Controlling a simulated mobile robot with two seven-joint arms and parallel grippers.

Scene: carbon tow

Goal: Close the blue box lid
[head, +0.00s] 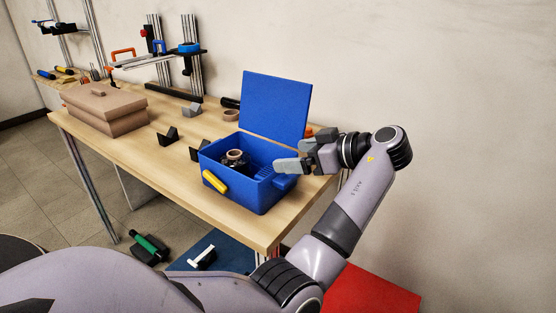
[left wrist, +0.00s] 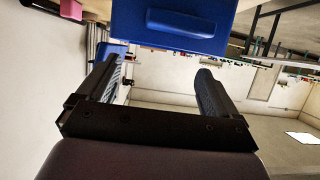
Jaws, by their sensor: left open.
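The blue box (head: 262,196) stands on the wooden table near its right end, with a yellow piece on its front wall. Its flat blue lid (head: 275,105) stands up at the back edge, open and tilted slightly back. A dark spool with a tan ring (head: 236,156) lies inside. My left gripper (head: 281,165) is at the right side of the box, just by its rim; I cannot tell whether it touches. Its jaws (left wrist: 155,78) are open and empty in the left wrist view, with a blue box wall (left wrist: 185,35) beyond the fingertips. My right gripper is not in view.
A brown box (head: 104,108) stands at the table's left end. A metal-post rig (head: 160,55) stands behind. A red surface (head: 370,295) lies at the lower right. The wall is close behind the table.

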